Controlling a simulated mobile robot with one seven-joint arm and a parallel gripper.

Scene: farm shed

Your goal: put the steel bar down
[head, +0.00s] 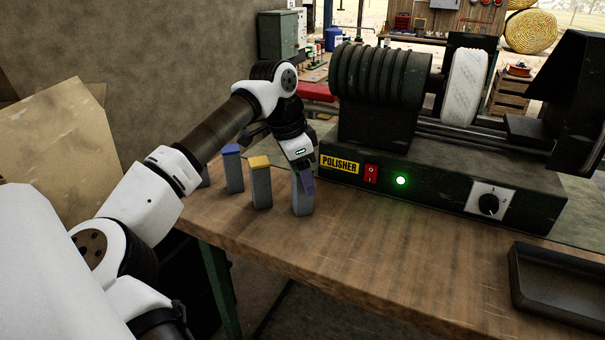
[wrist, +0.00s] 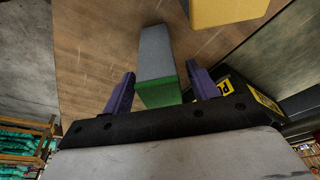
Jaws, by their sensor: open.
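A grey steel bar (head: 302,198) stands upright on the wooden workbench, just left of the polisher. In the wrist view the steel bar (wrist: 156,55) shows a green end close to the gripper's palm. My gripper (head: 305,184) is above and around the bar's upper part, pointing down. In the wrist view its two purple fingers (wrist: 162,82) are apart on either side of the bar, with a small gap visible on each side. The bar's top is hidden by the gripper in the head view.
A yellow-topped bar (head: 261,185) and a blue-topped bar (head: 233,172) stand close to the left. The polisher (head: 440,185), its green light lit, is close on the right. An empty dark tray (head: 560,300) lies at the right front. The bench's front middle (head: 370,260) is clear.

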